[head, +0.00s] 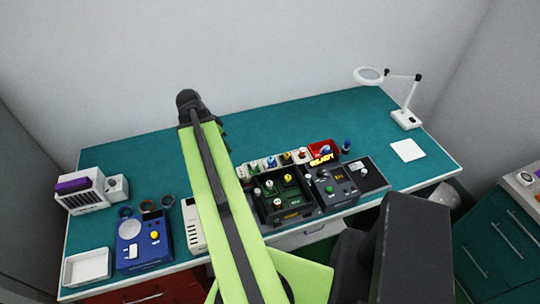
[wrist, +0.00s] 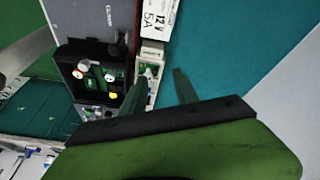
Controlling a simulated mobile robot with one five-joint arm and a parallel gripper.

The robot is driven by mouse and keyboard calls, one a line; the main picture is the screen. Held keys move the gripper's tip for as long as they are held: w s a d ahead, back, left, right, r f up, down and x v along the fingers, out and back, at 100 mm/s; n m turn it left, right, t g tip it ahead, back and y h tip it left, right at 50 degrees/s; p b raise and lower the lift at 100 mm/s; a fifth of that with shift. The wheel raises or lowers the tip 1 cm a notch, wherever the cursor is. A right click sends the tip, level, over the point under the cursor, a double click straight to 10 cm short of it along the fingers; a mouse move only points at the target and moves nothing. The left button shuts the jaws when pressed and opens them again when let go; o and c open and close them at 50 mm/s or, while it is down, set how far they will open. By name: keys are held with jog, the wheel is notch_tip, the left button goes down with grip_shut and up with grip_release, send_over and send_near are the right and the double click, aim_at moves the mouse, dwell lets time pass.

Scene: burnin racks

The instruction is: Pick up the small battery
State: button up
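I cannot single out the small battery with certainty in either view. Small parts with coloured and white tops stand in a black open box (head: 283,215) on the teal bench; the box also shows in the wrist view (wrist: 72,52). A row of small parts (head: 272,163) stands behind it, and a red bin (head: 330,146) holds blue and white items. My gripper (wrist: 160,86) is in the wrist view, its two dark green fingers apart with nothing visibly held between them. One finger overlaps a narrow white tray (wrist: 153,90) with small parts. The gripper is not discernible in the head view.
A blue tester (head: 143,243), white tray (head: 87,267) and white rack (head: 82,190) stand at left. A lamp (head: 406,118) stands at back right. The bench's back middle (head: 290,115) is clear.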

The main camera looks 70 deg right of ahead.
aim_at(269, 158)
jog(key=s+d+r+m+g, duration=0.1)
jog(key=s+d+r+m, duration=0.1)
jog(key=s+d+m, duration=0.6)
jog(key=s+f+n+b, duration=0.1)
jog(key=f+b, duration=0.2)
jog(key=s+f+n+b, duration=0.1)
jog(key=s+f+b, duration=0.1)
jog(key=f+b, duration=0.2)
jog(key=s+d+f+n+b, duration=0.1)
jog(key=f+b, duration=0.2)
jog(key=f, duration=0.1)
jog(key=shift+s, duration=0.4)
jog(key=shift+s+f+b, duration=0.15)
jog(key=shift+f+b, duration=0.1)
jog(key=shift+b, duration=0.2)
jog(key=shift+d+r, duration=0.1)
jog(key=b+x, duration=0.4)
jog(key=x, duration=0.1)
jog(key=shift+b, duration=0.4)
grip_shut()
